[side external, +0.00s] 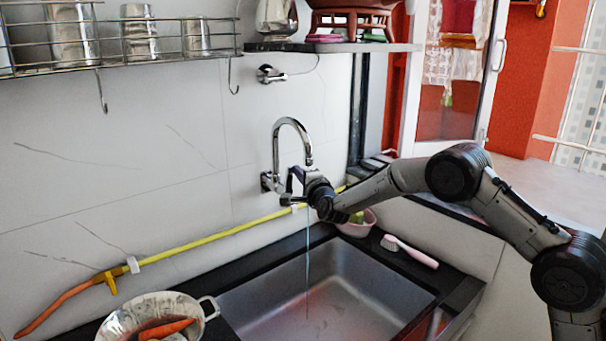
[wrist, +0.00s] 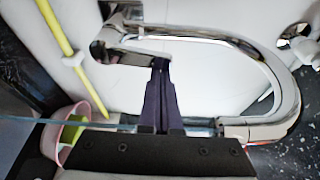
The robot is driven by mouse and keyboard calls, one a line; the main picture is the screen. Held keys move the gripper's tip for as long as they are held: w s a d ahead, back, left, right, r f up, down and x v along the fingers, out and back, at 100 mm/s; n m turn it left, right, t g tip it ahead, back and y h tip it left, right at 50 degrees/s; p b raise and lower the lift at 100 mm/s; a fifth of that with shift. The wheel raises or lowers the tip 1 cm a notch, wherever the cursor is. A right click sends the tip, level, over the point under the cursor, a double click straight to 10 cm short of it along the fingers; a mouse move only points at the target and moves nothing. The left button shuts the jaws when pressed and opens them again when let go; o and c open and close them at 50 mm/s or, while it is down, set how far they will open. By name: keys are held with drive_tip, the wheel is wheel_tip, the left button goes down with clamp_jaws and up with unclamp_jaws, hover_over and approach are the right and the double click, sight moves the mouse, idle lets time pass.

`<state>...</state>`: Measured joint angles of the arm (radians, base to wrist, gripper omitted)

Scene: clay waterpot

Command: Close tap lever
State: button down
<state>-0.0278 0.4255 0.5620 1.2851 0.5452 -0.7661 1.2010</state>
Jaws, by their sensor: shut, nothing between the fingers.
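The chrome tap (side external: 292,124) is mounted on the white wall above the sink, with a curved spout. A thin stream of water (side external: 308,255) falls from it into the sink (side external: 335,285). In the wrist view the tap's spout (wrist: 290,95) curves round on the right, and the chrome tap lever (wrist: 135,57) sticks out at the upper middle. My gripper (side external: 291,181) is at the tap, below the spout's arch. In the wrist view its dark fingers (wrist: 160,64) are shut and empty, their tips at the lever's free end. I cannot tell whether they touch it.
A pink basket (side external: 357,224) and a brush (side external: 410,251) lie at the sink's back edge. A metal colander (side external: 203,304) with carrots stands at front left. A shelf (side external: 335,47) is above.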

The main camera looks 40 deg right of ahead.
drive_tip(key=shift+d, duration=0.1)
drive_tip(key=s, duration=0.9)
drive_tip(key=s+r+t, duration=0.1)
drive_tip(key=s+r, duration=0.1)
drive_tip(key=r, duration=0.5)
drive_tip(key=s+r+t, duration=0.1)
drive_tip(key=s+r, duration=0.2)
drive_tip(key=r, duration=0.5)
drive_tip(key=s+a+r+n+y, duration=0.4)
drive_tip(key=s+r+n, duration=0.15)
drive_tip(key=s, duration=0.55)
drive_tip(key=s+a+f+n+g+y, duration=0.1)
drive_tip(key=s+f+n+g, duration=0.5)
drive_tip(key=s, duration=0.8)
drive_tip(key=s+a+f+n+g+y, duration=0.1)
drive_tip(key=s+f+n+g, duration=0.6)
drive_tip(key=s+f+n, duration=0.4)
drive_tip(key=s+f, duration=0.3)
drive_tip(key=f, duration=0.1)
